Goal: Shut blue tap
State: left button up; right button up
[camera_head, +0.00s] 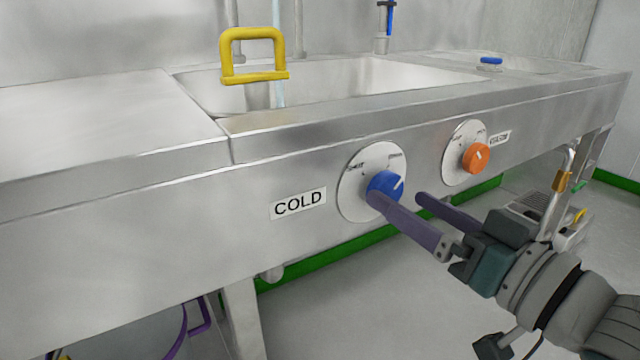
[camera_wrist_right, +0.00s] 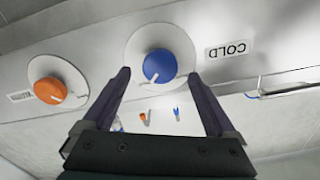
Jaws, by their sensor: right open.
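The blue tap knob (camera_head: 385,186) sits on a white round dial (camera_head: 358,206) in the sink's front panel, right of the COLD label (camera_head: 298,203). Its white pointer line points to the upper right in the head view. A pale blue stream (camera_head: 277,45) runs down into the basin. My right gripper (camera_head: 396,198) is open, with its fingertips close to the knob. In the right wrist view the blue knob (camera_wrist_right: 158,66) appears between the fingertips (camera_wrist_right: 158,77), with a gap on each side; contact is not visible. My left gripper is out of view.
An orange knob (camera_head: 475,158) on its own dial lies to the right, near my right gripper. The steel counter (camera_head: 90,125) at left is bare. A purple-rimmed item (camera_head: 165,335) shows below.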

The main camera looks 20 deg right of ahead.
aim_at(391, 193)
jog(key=shift+b+x, duration=0.3)
jog(key=shift+x, duration=1.25)
jog(key=shift+c, duration=0.3)
jog(key=c, duration=1.3)
